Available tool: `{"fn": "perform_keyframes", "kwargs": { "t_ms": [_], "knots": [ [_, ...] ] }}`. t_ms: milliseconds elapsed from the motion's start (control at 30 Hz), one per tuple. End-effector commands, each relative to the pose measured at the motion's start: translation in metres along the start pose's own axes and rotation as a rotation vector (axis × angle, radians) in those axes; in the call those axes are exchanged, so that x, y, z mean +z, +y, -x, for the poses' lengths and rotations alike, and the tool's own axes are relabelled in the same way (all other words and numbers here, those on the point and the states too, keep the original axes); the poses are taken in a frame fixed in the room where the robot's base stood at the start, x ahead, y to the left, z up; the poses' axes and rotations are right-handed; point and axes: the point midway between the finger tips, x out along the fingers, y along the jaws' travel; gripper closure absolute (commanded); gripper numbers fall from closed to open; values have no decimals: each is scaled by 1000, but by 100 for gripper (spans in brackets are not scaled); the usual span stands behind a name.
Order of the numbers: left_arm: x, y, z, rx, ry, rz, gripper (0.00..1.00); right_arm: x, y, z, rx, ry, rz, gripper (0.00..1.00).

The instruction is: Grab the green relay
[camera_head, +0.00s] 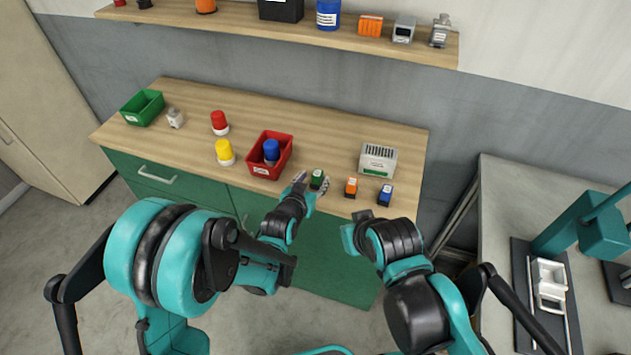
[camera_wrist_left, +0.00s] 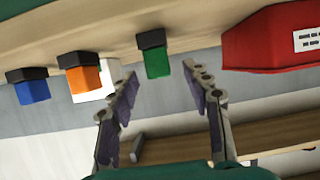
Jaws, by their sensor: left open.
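The green relay (camera_head: 317,179) is a small green block with a black base, standing near the front edge of the wooden counter (camera_head: 230,110). In the left wrist view the green relay (camera_wrist_left: 157,58) appears just beyond the space between the fingers. My left gripper (camera_head: 312,188) is open around or just in front of the relay; the head view does not show contact. Its two fingers also show in the left wrist view (camera_wrist_left: 165,95), apart with nothing gripped. My right arm reaches toward the counter's front right, but whether its gripper is open or shut is unclear (camera_head: 352,232).
An orange relay (camera_head: 351,187) and a blue relay (camera_head: 385,195) stand to the right of the green one. A red bin (camera_head: 285,160) with a blue-topped item is close on the left. A white slotted box (camera_head: 378,160) stands behind. Free counter lies behind the green relay.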

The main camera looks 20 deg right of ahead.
Motion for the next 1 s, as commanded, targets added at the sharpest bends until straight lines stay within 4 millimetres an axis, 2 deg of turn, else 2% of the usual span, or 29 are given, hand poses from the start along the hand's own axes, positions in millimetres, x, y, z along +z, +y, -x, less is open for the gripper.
{"fn": "perform_keyframes", "kwargs": {
  "t_ms": [100,200,300,467,667,1000],
  "knots": [
    [7,1,-20,0,0,-1,51,6,0,-8,0,0,0,100],
    [6,1,-35,0,0,-1,51,7,0,-10,0,0,0,100],
    [5,1,-41,0,0,-1,51,8,0,-10,0,0,0,100],
    [4,1,-40,0,0,-1,51,7,0,-10,0,0,0,100],
    [4,1,-40,0,-1,-1,100,7,0,-10,0,0,0,100],
    [4,0,-40,0,-1,0,100,7,0,-10,0,0,0,100]
  ]
}}
